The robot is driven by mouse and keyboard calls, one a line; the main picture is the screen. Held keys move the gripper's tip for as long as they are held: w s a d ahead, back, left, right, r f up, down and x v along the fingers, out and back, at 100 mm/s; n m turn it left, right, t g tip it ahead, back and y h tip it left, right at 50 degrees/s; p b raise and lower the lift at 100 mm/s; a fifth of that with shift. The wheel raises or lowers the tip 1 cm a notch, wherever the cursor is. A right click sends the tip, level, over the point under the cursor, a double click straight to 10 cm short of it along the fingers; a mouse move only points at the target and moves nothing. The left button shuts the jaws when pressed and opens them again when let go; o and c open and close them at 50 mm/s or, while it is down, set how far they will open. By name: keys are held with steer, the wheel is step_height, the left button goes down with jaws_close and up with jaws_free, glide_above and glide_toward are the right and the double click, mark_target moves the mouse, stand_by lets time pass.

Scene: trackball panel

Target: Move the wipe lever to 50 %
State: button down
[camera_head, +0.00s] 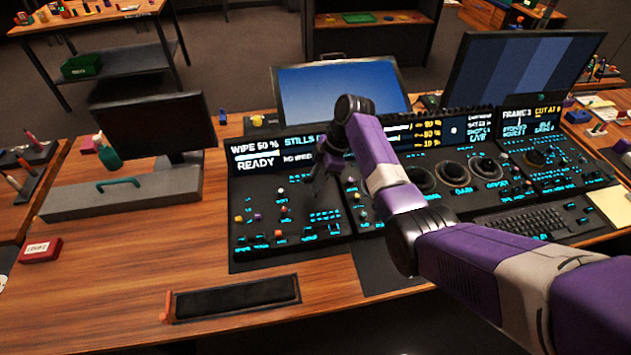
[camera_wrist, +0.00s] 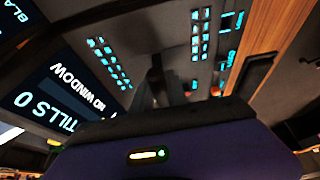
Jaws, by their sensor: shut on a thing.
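My gripper (camera_head: 320,190) points down onto the left part of the dark control panel (camera_head: 265,215), among its small knobs and lit buttons. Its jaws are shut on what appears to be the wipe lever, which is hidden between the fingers. In the wrist view the dark fingers (camera_wrist: 160,85) stand close together above the panel, between rows of blue-lit buttons. The wipe readout (camera_head: 257,153) at the panel's upper left shows "WIPE 50 %" and "READY". My arm covers the middle of the panel.
A blue-screened monitor (camera_head: 305,90) stands behind the panel, and a striped one (camera_head: 525,75) at right. A small dark monitor (camera_head: 150,125), a grey box (camera_head: 125,195) with a teal handle and a red block (camera_head: 40,249) are at left. A dark strip (camera_head: 237,297) lies in front.

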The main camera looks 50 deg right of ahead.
steer(key=c, duration=1.3)
jaws_free()
steer(key=shift+b+v, duration=0.5)
steer(key=shift+v, duration=3.45)
